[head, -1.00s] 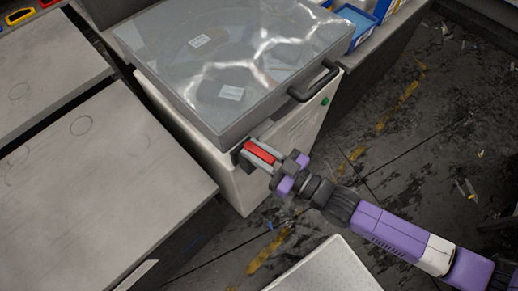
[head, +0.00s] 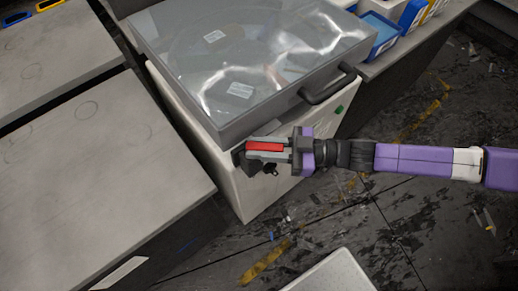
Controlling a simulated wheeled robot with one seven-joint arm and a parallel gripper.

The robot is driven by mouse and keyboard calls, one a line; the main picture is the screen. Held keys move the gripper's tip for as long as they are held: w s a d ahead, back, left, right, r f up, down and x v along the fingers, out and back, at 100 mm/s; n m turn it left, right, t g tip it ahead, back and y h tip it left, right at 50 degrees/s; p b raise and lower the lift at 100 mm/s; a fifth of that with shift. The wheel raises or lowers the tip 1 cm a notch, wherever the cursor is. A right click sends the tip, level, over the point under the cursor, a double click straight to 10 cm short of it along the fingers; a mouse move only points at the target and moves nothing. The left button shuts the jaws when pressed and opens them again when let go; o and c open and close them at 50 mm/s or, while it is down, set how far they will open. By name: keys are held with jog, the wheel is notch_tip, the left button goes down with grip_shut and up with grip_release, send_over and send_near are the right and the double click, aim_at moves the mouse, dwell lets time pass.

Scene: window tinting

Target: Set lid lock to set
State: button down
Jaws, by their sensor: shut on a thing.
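The lid lock, a red bar (head: 265,146) on a dark mount, sits on the front of the white machine near its lower front corner, just under the lid's edge. My gripper (head: 268,147) comes in from the right and is shut on the red bar, one grey finger on each side. The bar lies nearly level in the picture. The mount behind it is partly hidden by the fingers. The clear grey lid (head: 270,52) is down on the machine (head: 238,198), with a black handle (head: 328,85) on its front edge. Any lock marking is too small to read.
Grey-topped worktables (head: 75,180) stand close on the left. A green button (head: 339,110) is on the machine's front, right of my gripper. Blue bins (head: 378,32) stand behind at the right. The dark littered floor (head: 410,240) is open at the front right.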

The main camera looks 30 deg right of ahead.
jog(key=shift+d+n+g+y, duration=0.1)
jog(key=shift+n+g+y, duration=0.35)
jog(key=shift+g, duration=0.25)
jog(key=c, duration=1.3)
grip_release()
jog(key=shift+b+v, duration=0.85)
jog(key=shift+v, duration=3.05)
